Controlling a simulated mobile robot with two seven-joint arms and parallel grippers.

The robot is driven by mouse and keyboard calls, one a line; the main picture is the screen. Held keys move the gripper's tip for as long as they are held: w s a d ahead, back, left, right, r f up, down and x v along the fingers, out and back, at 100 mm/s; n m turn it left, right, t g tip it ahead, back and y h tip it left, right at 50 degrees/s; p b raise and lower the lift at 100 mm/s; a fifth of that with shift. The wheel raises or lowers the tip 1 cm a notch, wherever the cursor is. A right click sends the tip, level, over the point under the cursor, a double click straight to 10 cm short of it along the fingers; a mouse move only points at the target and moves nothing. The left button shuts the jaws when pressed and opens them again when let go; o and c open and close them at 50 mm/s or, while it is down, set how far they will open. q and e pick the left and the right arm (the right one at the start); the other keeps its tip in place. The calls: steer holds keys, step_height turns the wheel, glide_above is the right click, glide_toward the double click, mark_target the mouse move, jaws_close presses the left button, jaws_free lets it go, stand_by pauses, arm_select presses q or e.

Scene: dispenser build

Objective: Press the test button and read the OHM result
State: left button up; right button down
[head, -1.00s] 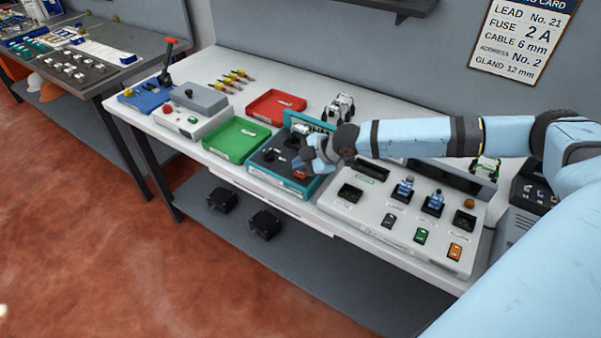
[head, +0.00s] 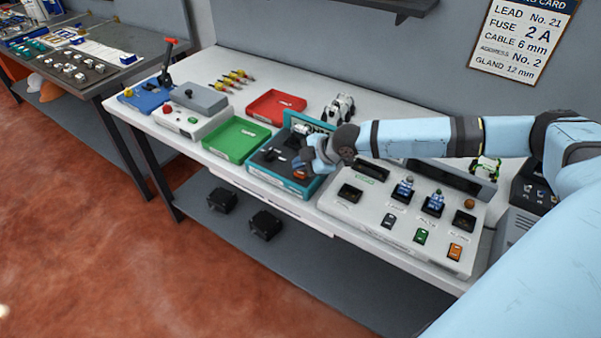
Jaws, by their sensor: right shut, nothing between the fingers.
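A teal-edged box (head: 284,187) with a dark top stands near the front of the bench. My right gripper (head: 300,170) is shut and empty, pointing down over the right part of this box, beside or over a small orange spot. I cannot tell whether it touches a button there, because the fingers hide it. To its right is a white panel (head: 375,220) with sockets, blue parts and black, green and orange switches. A small green mark shows on it, too small to read. No OHM reading is legible. My left gripper is not in view.
A green tray (head: 262,131), a red tray (head: 305,101) and a white box with a red button (head: 203,127) stand to the left. A white part (head: 341,106) stands behind my gripper. A wall card (head: 520,42) hangs at upper right.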

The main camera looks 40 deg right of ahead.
mark_target(301, 175)
stand_by(0.5)
steer(key=shift+f, duration=0.35)
steer(key=shift+f, duration=0.5)
stand_by(0.6)
steer(key=shift+r, duration=0.1)
steer(key=shift+r+p, duration=0.75)
steer(key=shift+p, duration=0.3)
step_height(301, 175, up, 5)
steer(key=p, duration=0.5)
steer(key=shift+r, duration=0.1)
